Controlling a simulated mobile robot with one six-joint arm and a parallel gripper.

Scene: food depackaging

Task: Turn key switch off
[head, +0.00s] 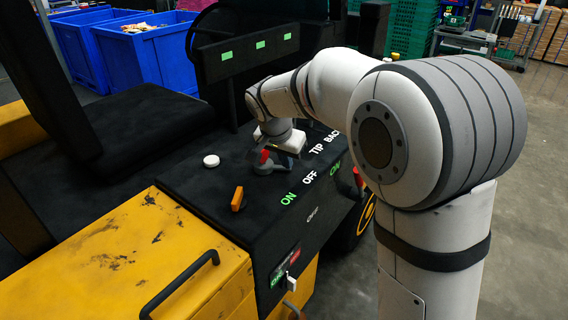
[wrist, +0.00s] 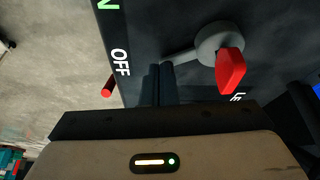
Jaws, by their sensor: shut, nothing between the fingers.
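A rotary switch with a round grey base and a red handle (head: 265,157) sits on the black console top. It also shows in the wrist view (wrist: 229,70), where a thin grey pointer runs from its base to the left, toward the white OFF label (wrist: 120,62). I cannot tell for sure that it is the key switch. My gripper (head: 282,153) is low over the console beside this switch. In the wrist view my gripper (wrist: 158,84) has its dark fingers together and empty, near the pointer's end and below it in the picture. Whether they touch is unclear.
An orange knob (head: 238,199) and a white button (head: 211,160) are on the same console. A red part (head: 358,178) sticks out at its right side. Blue bins (head: 128,62) stand behind.

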